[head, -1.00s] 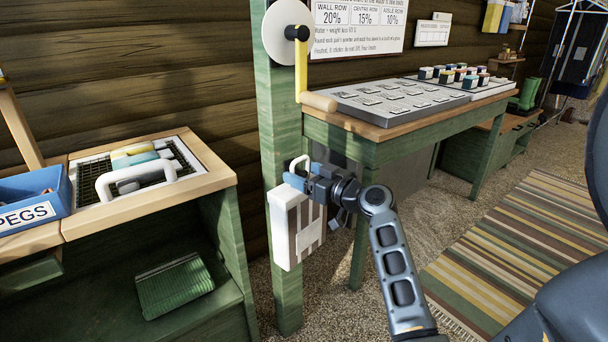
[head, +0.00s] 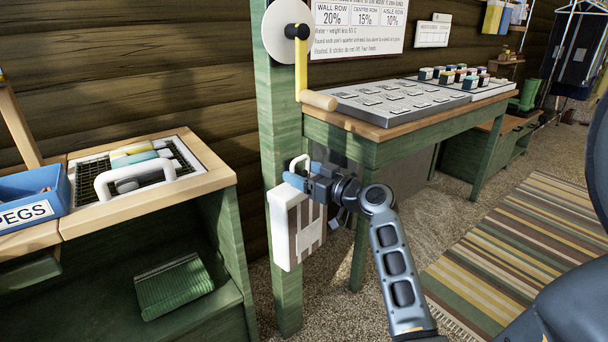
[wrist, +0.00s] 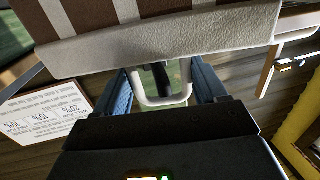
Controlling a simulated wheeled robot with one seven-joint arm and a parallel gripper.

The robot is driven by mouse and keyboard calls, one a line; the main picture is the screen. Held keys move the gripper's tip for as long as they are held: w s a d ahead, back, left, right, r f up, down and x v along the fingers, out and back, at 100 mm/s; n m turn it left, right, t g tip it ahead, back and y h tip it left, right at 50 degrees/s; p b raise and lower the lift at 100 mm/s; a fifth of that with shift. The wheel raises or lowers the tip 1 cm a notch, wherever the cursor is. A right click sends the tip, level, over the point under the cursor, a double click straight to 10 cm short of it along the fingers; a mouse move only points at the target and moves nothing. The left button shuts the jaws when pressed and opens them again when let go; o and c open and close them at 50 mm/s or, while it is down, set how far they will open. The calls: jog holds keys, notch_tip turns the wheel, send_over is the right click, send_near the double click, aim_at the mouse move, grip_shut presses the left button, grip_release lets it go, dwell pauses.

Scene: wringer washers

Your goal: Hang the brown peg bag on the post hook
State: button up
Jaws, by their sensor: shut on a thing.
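The peg bag (head: 290,232), with a white side, brown and white stripes and a white loop handle (head: 298,163), hangs upright beside the green post (head: 280,130). My gripper (head: 297,182) is shut on the bag near the base of its handle. In the wrist view, the handle (wrist: 163,102) lies between my two blue fingers (wrist: 163,90), with the striped bag (wrist: 165,25) above them. A dark, short, rod-like part (wrist: 160,75), perhaps the post hook, shows inside the loop. I cannot tell whether it passes through or lies behind. The hook is not clear in the head view.
A white disc with a yellow crank (head: 301,70) is on the post above the bag. A green table (head: 360,150) with a grey board stands right of the post. A green bench (head: 215,180) with a blue PEGS box (head: 35,205) stands left.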

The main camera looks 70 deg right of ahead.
aim_at(301, 209)
jog(key=shift+f+b, duration=1.45)
jog(key=shift+b, duration=0.45)
dwell(0.9)
jog(key=o, duration=1.3)
